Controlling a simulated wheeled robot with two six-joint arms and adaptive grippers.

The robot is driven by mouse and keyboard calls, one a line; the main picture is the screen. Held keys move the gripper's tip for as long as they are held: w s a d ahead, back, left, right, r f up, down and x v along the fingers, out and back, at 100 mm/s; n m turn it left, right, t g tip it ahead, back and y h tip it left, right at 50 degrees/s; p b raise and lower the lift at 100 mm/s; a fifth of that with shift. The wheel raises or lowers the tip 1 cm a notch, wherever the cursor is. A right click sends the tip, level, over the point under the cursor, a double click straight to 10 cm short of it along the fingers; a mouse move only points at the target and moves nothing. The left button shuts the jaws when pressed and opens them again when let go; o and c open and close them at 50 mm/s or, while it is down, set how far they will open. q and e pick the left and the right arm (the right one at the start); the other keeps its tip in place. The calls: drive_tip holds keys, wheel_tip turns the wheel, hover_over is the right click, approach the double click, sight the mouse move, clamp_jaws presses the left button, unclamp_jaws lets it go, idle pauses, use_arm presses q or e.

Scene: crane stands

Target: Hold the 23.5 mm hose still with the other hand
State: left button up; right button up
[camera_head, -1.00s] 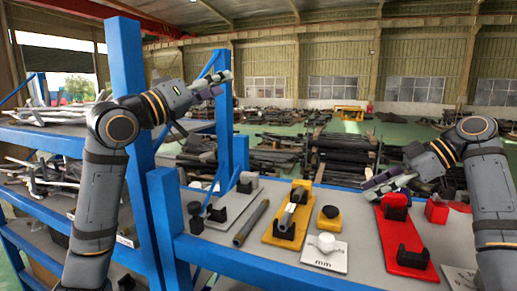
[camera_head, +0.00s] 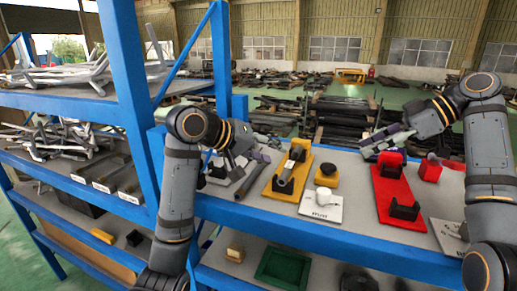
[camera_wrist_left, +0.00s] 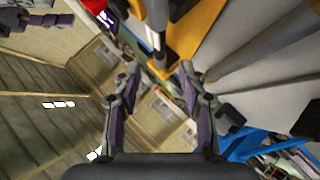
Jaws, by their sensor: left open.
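A dark grey tube (camera_head: 248,185) lies on the bench top, left of the yellow stand (camera_head: 272,190). A second grey tube (camera_head: 287,172) lies in the black cradle of that stand. I cannot read which one is 23.5 mm. My left gripper (camera_head: 262,158) is over the bench's left part, near the loose tube and the stand. In the left wrist view it is open and empty (camera_wrist_left: 160,75), with grey tubes and a yellow part beyond its fingers. My right gripper (camera_head: 368,146) is above the red stand (camera_head: 393,200); its jaw opening is unclear.
A white plate (camera_head: 321,205) with a white cap and a small yellow block (camera_head: 327,173) sit between the stands. A blue post (camera_head: 128,90) and a shelf of pipes stand left. A green tray (camera_head: 285,266) lies on the lower shelf.

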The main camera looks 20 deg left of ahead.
sight(291, 159)
use_arm(q)
drive_tip(key=x, duration=0.6)
drive_tip(key=shift+w+d, duration=0.1)
drive_tip(key=shift+w+f, duration=0.15)
clamp_jaws()
idle(0.8)
